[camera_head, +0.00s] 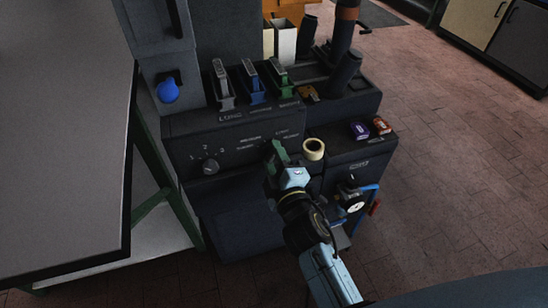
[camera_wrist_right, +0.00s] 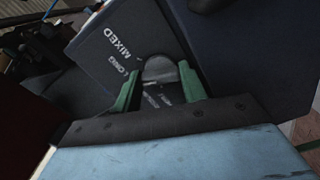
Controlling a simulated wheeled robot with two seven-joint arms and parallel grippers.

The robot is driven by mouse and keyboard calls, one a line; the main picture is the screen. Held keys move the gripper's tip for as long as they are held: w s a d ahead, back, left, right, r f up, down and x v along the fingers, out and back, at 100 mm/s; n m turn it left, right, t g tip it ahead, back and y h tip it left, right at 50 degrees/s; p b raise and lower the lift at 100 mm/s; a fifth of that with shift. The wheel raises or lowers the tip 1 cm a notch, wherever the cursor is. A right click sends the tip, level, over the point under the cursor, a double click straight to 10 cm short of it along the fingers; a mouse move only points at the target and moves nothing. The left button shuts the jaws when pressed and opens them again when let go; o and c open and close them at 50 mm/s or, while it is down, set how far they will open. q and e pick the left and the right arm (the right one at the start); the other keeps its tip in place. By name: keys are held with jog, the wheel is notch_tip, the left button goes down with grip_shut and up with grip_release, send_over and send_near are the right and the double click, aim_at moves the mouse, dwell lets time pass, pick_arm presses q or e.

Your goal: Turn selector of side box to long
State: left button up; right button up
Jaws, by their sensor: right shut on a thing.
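My right gripper (camera_head: 274,152) is at the front of the dark side box (camera_head: 230,219), beside small white lettering. In the right wrist view its two green fingers (camera_wrist_right: 160,90) are closed on either side of a rounded grey selector knob (camera_wrist_right: 160,69). White labels show around the knob, one reading MIXED; smaller ones are rotated and hard to read. Which label the knob points to I cannot tell. In the head view the gripper hides the knob. My left gripper is not in view.
Another knob (camera_head: 210,166) with numbers sits left on the same box. Several levers (camera_head: 253,81) stand on top. A cream ring (camera_head: 313,149) is close right of the gripper. A gauge (camera_head: 354,203) is lower right. A grey table (camera_head: 62,150) fills the left; floor is clear at right.

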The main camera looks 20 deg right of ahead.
jog(key=o, duration=1)
